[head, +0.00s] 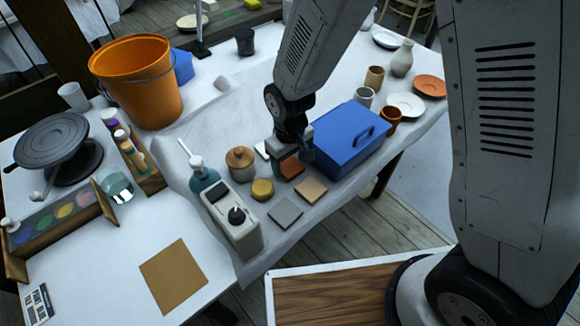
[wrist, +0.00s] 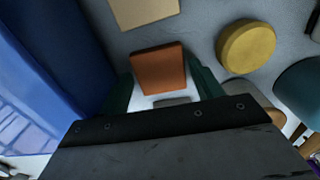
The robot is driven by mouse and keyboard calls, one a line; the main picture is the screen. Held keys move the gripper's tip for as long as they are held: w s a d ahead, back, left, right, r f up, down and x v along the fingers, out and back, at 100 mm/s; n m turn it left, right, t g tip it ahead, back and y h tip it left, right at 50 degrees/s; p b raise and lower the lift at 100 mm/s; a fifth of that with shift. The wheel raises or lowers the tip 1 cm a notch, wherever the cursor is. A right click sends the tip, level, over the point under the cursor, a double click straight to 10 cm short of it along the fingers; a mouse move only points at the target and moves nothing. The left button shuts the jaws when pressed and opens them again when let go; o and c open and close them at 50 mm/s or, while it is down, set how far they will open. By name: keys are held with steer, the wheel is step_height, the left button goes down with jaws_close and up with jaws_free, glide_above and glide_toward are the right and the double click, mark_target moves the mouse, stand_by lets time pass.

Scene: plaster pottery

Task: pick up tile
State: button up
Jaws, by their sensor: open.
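A terracotta tile (head: 291,169) lies on the cloth-covered table beside the blue box, partly hidden by my gripper. In the wrist view the terracotta tile (wrist: 158,66) shows between the two green fingers of my gripper (wrist: 163,86). My gripper (head: 291,155) is open and points down, with a finger on either side of the tile; contact cannot be seen. A tan tile (head: 311,190) and a grey tile (head: 285,212) lie nearer the front edge. The tan tile also shows in the wrist view (wrist: 143,11). A white tile (head: 262,150) lies behind, partly hidden.
A blue box (head: 348,140) stands close to the right of my gripper. A yellow round block (head: 262,190), a lidded brown jar (head: 240,161), a pump bottle (head: 204,180) and a white device with a knob (head: 232,222) stand to the left. Cups and dishes stand behind the box.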

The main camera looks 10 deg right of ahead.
steer(key=shift+f, duration=0.15)
steer(key=c, duration=0.8)
